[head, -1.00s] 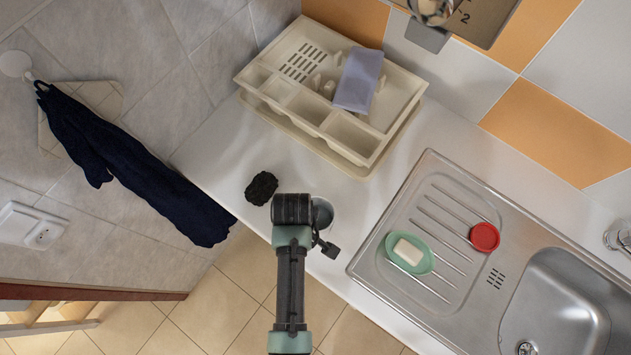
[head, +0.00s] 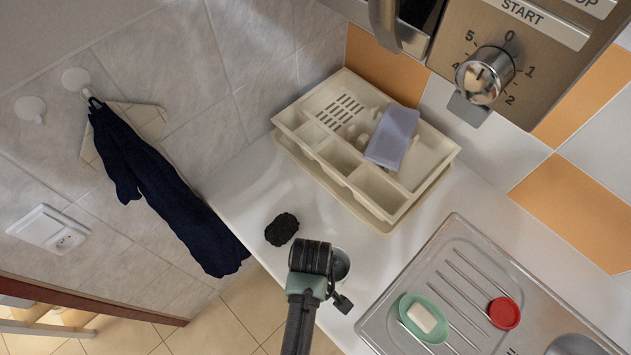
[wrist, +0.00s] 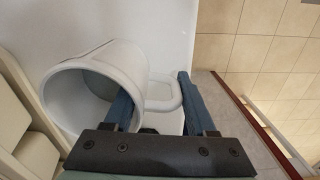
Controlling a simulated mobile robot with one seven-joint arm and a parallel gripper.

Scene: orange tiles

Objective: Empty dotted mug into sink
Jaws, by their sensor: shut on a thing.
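A white mug (wrist: 102,88) fills the left middle of the wrist view. Its open mouth faces the camera and its handle (wrist: 163,92) points right. I see no dots on the side that shows. My gripper (wrist: 156,92) has one finger at the mug's wall and the other beyond the handle, and it is shut on the mug. In the head view my gripper (head: 338,298) is over the counter's front edge, left of the sink; my wrist largely hides the mug there. The steel sink's basin (head: 575,346) just shows at the lower right, beyond its ribbed drainboard (head: 450,300).
A cream cutlery tray (head: 318,150) with a lilac cloth (head: 392,138) stands behind my gripper. A black sponge (head: 281,229) lies to its left. A green soap dish (head: 422,318) and a red round object (head: 504,313) sit on the drainboard. A dial panel (head: 540,50) overhangs.

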